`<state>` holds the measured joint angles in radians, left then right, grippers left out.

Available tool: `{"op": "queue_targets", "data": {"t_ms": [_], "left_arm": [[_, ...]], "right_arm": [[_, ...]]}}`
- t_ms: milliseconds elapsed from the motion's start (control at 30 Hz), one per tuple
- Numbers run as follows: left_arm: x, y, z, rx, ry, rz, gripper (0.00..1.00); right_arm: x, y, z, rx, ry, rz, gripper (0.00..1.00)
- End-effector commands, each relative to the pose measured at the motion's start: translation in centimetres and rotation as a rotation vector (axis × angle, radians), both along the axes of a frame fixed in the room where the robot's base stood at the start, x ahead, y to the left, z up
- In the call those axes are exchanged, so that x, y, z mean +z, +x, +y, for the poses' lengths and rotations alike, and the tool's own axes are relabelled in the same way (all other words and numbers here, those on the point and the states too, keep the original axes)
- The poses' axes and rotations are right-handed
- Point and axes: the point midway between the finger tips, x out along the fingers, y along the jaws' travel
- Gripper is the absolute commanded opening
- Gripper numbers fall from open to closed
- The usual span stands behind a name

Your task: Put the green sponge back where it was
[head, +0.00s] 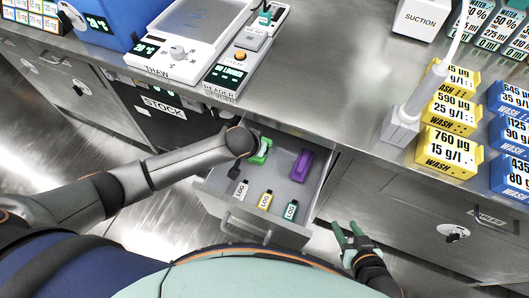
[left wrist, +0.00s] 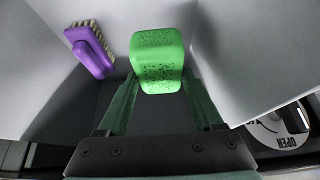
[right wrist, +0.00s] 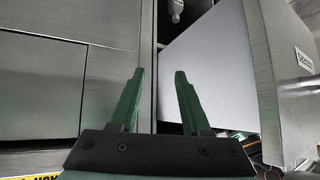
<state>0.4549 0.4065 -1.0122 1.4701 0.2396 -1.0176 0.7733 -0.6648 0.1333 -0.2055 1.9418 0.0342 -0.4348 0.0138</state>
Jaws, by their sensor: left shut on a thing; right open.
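The green sponge (head: 262,152) is at the back left of the open drawer (head: 222,205). My left gripper (head: 254,150) is shut on it. In the left wrist view the sponge (left wrist: 158,58) sits between the fingertips, with dark specks on its face. Whether it touches the drawer floor I cannot tell. My right gripper (head: 352,238) is open and empty, to the right of the drawer front. The right wrist view shows its fingers (right wrist: 160,76) apart, with the drawer's outer side (right wrist: 208,65) beyond them.
A purple brush (head: 302,165) lies in the drawer's back right, also in the left wrist view (left wrist: 90,50). The counter (head: 330,75) above holds devices and labelled boxes.

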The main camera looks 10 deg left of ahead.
Motion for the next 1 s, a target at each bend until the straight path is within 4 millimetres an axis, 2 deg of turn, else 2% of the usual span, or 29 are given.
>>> {"op": "queue_targets", "data": {"t_ms": [33,100,300,467,733,800,1000], "left_arm": [[-1.9,0.0,0.0,-0.001,0.003,0.002,0.23],[-3.7,0.0,0.0,0.0,0.003,0.002,0.23],[-7.5,0.1,0.0,0.0,0.001,0.0,0.23],[-8.3,0.3,-0.1,-0.002,0.001,-0.002,0.23],[-8.4,4.3,-0.8,-0.001,0.001,-0.005,0.23],[-9.3,4.0,-0.8,-0.002,0.003,0.002,0.23],[-9.5,3.9,-0.8,-0.001,0.001,0.002,0.23]], "right_arm": [[-0.8,-0.1,0.3,0.005,0.004,0.005,0.47],[-1.2,-0.1,0.7,0.012,0.007,0.012,0.47],[-1.3,0.8,1.3,0.025,0.016,0.0,0.47],[-1.2,0.9,1.8,0.034,0.02,-0.003,0.47],[-2.4,0.7,2.1,0.045,0.021,0.011,0.47],[-2.4,0.9,2.2,0.046,0.023,0.005,0.47],[-1.7,1.6,2.3,0.05,0.024,-0.009,0.47]]}}
